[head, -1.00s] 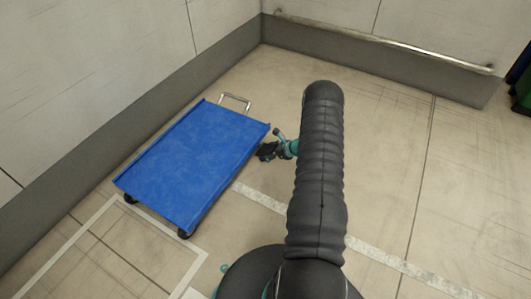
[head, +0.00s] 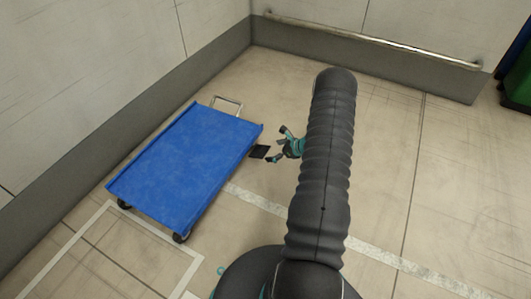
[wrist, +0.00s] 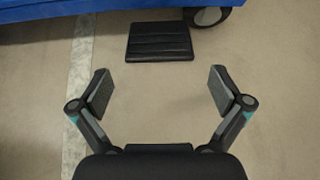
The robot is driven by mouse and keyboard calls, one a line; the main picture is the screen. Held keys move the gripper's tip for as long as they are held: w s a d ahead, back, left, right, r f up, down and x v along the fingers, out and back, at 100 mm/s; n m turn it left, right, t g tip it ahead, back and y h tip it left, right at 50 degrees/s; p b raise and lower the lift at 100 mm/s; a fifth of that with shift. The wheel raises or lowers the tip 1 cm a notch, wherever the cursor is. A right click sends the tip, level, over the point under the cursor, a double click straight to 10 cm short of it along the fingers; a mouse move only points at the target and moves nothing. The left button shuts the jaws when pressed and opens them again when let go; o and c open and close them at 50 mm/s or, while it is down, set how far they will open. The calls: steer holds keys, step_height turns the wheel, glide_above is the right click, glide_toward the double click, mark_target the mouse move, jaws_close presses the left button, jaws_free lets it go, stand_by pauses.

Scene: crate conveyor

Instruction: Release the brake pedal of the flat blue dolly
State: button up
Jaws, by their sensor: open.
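The flat blue dolly (head: 185,165) stands on the floor left of my arm; its blue edge crosses the top of the wrist view (wrist: 60,9). Its black ribbed brake pedal (head: 259,152) sticks out from the dolly's right side near the far corner. In the wrist view the pedal (wrist: 158,42) lies straight ahead, beside a wheel (wrist: 207,15). My gripper (wrist: 160,80) is open and empty, with the pedal just beyond its fingertips and not touched. In the head view my gripper (head: 279,145) is just right of the pedal. I cannot tell the pedal's tilt.
A metal push handle (head: 227,105) shows at the dolly's far end. Walls stand behind and to the left, with a metal handrail (head: 370,39) on the back one. A green bin (head: 519,85) is at the far right. The floor right of my arm is clear.

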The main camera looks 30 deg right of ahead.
steer(key=shift+v, duration=2.25)
